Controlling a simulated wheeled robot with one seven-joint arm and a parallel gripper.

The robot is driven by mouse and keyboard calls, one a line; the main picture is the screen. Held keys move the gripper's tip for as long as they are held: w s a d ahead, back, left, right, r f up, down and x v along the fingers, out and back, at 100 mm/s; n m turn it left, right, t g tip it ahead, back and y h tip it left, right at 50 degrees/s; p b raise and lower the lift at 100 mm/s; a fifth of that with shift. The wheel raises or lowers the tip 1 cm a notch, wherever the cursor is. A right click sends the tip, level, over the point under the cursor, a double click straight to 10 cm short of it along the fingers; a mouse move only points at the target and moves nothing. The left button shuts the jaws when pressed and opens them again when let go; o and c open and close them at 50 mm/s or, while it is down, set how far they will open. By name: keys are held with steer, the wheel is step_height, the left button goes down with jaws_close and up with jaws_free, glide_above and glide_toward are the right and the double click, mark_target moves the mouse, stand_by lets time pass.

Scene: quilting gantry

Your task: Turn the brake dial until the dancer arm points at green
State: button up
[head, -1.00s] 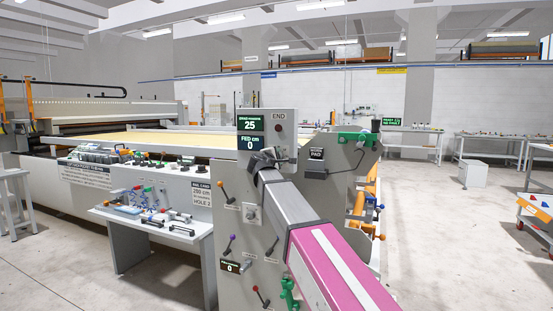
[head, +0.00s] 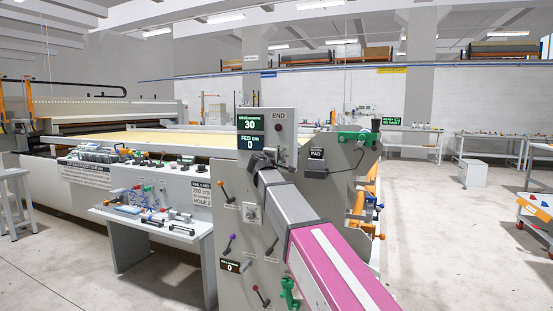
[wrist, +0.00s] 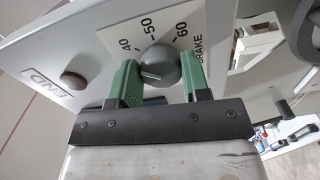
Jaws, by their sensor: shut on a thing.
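The grey brake dial (wrist: 159,66) is between the green fingers of my gripper (wrist: 157,76) in the wrist view, and the gripper is shut on it. A white scale plate behind it reads 40, 50, 60 and BRAKE. In the head view my gripper (head: 263,160) is at the upper part of the grey machine panel (head: 230,215), and the dial is hidden behind it. The upper line of the display (head: 251,123) reads 30, and the lower one, FED cm, reads 0. I cannot clearly make out the dancer arm or its green mark.
A dark red END button (wrist: 74,82) is left of the dial. Several coloured-knob levers (head: 231,240) stick out of the panel below my arm. A small table with tools (head: 155,222) stands to the left.

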steer(key=o, duration=0.9)
steer(key=shift+o, duration=0.2)
steer(key=v, duration=1)
steer(key=shift+s, duration=0.4)
steer(key=shift+a, duration=0.15)
